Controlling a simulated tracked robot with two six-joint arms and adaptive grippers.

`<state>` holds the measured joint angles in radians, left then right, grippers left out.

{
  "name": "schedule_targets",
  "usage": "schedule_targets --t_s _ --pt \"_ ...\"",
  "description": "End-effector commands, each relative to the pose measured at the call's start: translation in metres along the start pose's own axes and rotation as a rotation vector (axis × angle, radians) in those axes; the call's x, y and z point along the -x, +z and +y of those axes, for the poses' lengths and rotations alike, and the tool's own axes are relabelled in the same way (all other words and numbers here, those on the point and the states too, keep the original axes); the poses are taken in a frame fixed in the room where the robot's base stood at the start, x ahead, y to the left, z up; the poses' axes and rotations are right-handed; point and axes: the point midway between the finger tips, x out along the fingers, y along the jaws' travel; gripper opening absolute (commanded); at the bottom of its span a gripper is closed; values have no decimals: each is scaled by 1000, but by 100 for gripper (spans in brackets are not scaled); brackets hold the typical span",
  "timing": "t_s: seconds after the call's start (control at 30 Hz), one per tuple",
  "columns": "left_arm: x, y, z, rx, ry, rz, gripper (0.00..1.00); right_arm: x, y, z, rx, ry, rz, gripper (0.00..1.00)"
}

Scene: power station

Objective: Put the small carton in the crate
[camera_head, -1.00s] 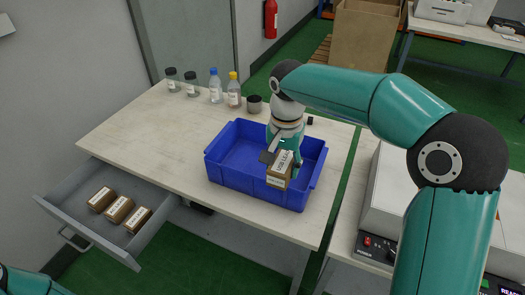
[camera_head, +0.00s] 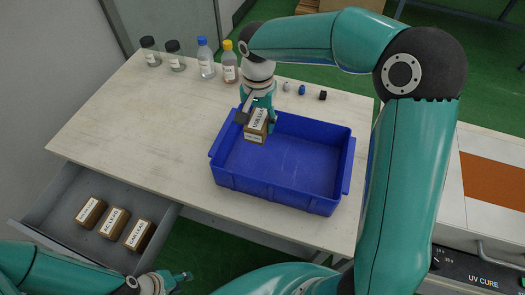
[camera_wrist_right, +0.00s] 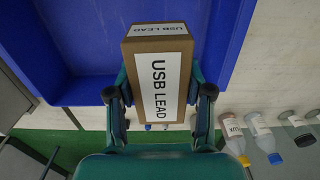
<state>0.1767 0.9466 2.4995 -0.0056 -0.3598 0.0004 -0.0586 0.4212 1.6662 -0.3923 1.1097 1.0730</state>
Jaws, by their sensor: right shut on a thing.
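The small brown carton (camera_head: 255,135) has a white label; in the right wrist view the carton (camera_wrist_right: 160,85) reads USB LEAD. My right gripper (camera_head: 258,114) is shut on it, and the wrist view shows one finger on each side of the carton (camera_wrist_right: 158,98). The carton appears at the back left part of the blue crate (camera_head: 285,198), in front of its rim; its height over the crate floor is hard to tell. The crate's inside looks otherwise empty. My left gripper (camera_head: 180,277) is low in the picture, right of the drawer; its opening is unclear.
An open drawer (camera_head: 60,218) holds several similar labelled cartons (camera_head: 113,220). Bottles and jars (camera_head: 205,58) stand along the table's back edge. Small items (camera_head: 302,90) lie behind the crate. The table (camera_head: 130,120) left of the crate is clear.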

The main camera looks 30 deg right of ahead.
Motion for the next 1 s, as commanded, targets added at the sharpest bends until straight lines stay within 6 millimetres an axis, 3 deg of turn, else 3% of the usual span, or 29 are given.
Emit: schedule_targets --t_s 0.1,0.33,0.6,0.8,1.0 --pt "1 0 0 0 0 0 40 -34 0 2 1 6 -4 13" --pt "4 0 1 0 0 1 40 -86 0 1 0 3 -3 13" --pt "5 0 2 0 0 1 40 -107 -1 0 0 1 0 13" --pt "7 0 3 0 0 1 40 -135 0 0 1 3 -1 13" --pt "7 0 3 0 0 1 40 -144 -1 0 -1 -1 1 13"
